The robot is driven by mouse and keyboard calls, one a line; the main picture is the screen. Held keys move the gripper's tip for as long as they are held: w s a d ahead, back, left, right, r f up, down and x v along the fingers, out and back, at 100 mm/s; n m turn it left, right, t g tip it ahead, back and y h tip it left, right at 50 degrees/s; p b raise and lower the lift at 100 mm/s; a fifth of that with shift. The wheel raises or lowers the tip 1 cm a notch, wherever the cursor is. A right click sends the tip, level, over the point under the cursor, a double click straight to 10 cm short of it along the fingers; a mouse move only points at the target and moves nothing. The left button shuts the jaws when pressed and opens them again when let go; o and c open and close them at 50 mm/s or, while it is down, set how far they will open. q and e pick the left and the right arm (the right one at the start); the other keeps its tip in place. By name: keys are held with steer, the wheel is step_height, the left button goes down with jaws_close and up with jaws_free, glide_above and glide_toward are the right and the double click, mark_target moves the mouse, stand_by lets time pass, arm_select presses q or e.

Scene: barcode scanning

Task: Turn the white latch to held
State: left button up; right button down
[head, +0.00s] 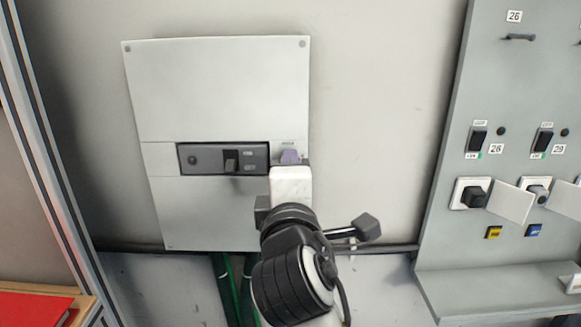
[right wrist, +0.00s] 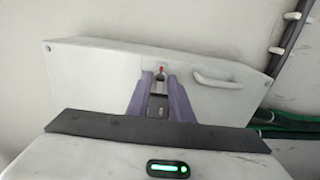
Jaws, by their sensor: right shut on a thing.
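My right gripper (head: 290,158), with purple fingers, is at the right edge of the pale wall panel (head: 215,90), just right of the black switch unit. Its white body hides most of that spot in the head view. In the right wrist view the two purple fingers (right wrist: 159,82) are shut on a small pale piece with a red mark (right wrist: 161,69) at its top, on the panel face. This looks like the latch, but its turned position cannot be made out. My left gripper is not in view.
The black switch unit (head: 200,159) with a dark lever is close to the left of the fingers. A pale handle (right wrist: 216,79) stands out beside them in the wrist view. A grey console (head: 500,90) with switches and plugs stands right. Green cables (head: 222,280) run below.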

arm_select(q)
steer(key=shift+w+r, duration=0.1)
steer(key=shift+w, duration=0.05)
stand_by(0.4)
arm_select(e)
steer(key=c, duration=1.8)
jaws_free()
steer(key=shift+c, duration=0.2)
steer(key=shift+s, duration=0.1)
